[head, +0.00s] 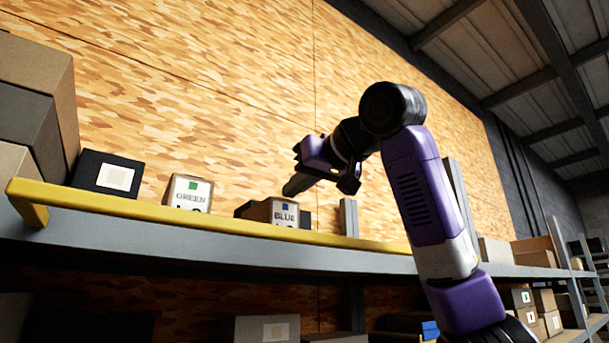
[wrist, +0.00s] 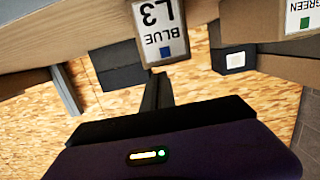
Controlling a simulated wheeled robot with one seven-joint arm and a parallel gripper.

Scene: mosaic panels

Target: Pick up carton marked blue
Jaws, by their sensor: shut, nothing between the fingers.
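The carton marked BLUE (head: 284,213) stands on the shelf behind the yellow rail in the head view. Its white label with a blue square shows upside down at the top of the wrist view (wrist: 160,30). My gripper (head: 289,189) is above and close to this carton in the head view, with its fingers pointing down toward it. In the wrist view the fingers (wrist: 158,76) are together and empty, their tips just below the label in the picture. I cannot tell whether they touch the carton.
A carton marked GREEN (head: 188,193) and a black box (head: 106,176) stand to the left. Stacked boxes (head: 32,110) fill the far left. A yellow rail (head: 150,209) runs along the shelf's front. A grey post (head: 349,217) stands right of the BLUE carton. A wooden wall is behind.

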